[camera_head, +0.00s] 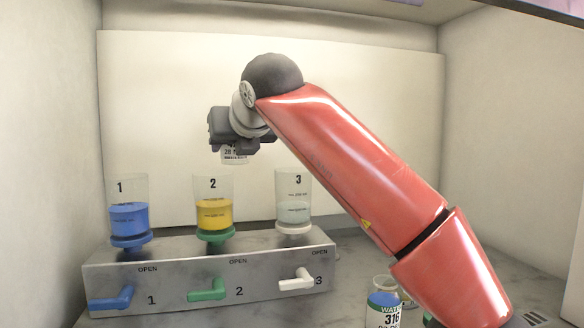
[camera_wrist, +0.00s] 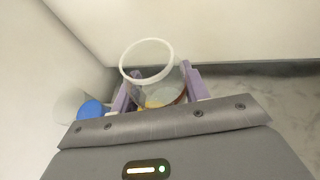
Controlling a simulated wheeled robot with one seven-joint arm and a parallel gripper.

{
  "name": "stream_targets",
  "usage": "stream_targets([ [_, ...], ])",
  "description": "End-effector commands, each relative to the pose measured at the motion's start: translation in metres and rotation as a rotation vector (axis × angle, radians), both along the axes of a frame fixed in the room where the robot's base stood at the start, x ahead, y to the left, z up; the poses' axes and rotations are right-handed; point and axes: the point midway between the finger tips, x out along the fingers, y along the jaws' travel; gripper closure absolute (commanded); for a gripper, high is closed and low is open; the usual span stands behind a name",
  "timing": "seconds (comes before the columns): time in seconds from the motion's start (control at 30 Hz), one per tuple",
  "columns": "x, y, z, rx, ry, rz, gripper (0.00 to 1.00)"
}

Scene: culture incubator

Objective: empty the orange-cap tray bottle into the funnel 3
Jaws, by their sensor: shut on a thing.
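My gripper (camera_head: 237,138) is shut on a clear labelled bottle (camera_head: 235,155), held above funnel 2 and left of funnel 3 (camera_head: 293,203). In the wrist view the bottle's open round rim (camera_wrist: 148,61) shows between my purple fingers (camera_wrist: 155,90). No orange cap is in view. I cannot tell how much liquid the bottle holds; the yellow seen through it may be funnel 2 below. Funnel 3 is a clear cylinder with pale liquid, upright on the grey manifold (camera_head: 215,262). Its white handle (camera_head: 297,281) is at the front.
Funnel 1 (camera_head: 129,215) holds blue liquid and funnel 2 (camera_head: 214,213) holds yellow. A blue handle (camera_head: 110,298) and a green handle (camera_head: 207,290) stick out in front. A bottle labelled water (camera_head: 384,308) stands at the lower right, close to my arm. Walls enclose the space.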

Motion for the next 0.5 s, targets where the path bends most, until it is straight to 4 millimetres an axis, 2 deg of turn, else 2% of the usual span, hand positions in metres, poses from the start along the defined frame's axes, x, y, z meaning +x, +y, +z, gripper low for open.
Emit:
stream_targets([
  [0.5,0.0005,-0.0023,0.0010,0.038,0.008,0.000,0.80],
])
